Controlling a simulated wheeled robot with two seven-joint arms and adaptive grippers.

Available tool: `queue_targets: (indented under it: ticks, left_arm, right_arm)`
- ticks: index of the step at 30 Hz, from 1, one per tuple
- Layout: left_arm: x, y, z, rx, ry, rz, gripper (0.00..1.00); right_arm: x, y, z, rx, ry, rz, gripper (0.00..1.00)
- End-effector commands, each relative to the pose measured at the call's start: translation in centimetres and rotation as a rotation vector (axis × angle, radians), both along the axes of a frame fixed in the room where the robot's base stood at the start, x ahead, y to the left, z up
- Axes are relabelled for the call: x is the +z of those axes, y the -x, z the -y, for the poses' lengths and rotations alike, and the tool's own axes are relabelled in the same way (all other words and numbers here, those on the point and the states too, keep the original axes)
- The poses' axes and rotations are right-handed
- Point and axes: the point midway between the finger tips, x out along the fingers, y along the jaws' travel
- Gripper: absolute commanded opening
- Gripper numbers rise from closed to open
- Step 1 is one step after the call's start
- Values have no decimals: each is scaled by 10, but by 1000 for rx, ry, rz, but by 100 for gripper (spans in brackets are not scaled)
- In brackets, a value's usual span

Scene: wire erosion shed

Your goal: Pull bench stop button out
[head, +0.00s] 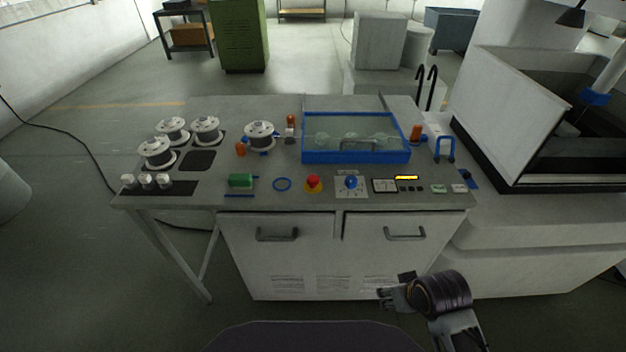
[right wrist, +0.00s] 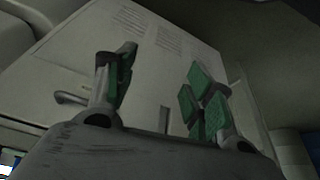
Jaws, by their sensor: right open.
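The bench stop button (head: 313,183) is a red mushroom head on a yellow base. It sits on the bench top near the front edge, left of a blue knob on a white dial plate (head: 351,184). My right gripper (head: 384,293) is low in front of the cabinet doors, below the bench top and to the right of the button, well apart from it. In the right wrist view its green-padded fingers (right wrist: 160,90) are spread with nothing between them, facing the cabinet front. The button is not in the right wrist view. My left gripper is not in view.
The bench top (head: 210,188) carries several white spools, a green block (head: 240,180), a blue ring (head: 282,184) and a blue-framed clear lid (head: 356,155). Two door handles (head: 277,236) stick out below its front edge. A large machine (head: 500,130) stands at right.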

Motion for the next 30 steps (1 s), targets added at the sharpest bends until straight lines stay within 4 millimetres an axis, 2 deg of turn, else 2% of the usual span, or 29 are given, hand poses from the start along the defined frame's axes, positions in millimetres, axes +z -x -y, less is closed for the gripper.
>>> queue_targets:
  ticks: [8,15,30]
  left_arm:
    - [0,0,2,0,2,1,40]
    - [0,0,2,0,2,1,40]
    - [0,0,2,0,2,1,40]
  right_arm:
    - [-1,-23,-19,52,-42,86,53]
    - [2,-54,-45,116,-101,217,53]
    - [35,-129,-114,232,-251,613,53]
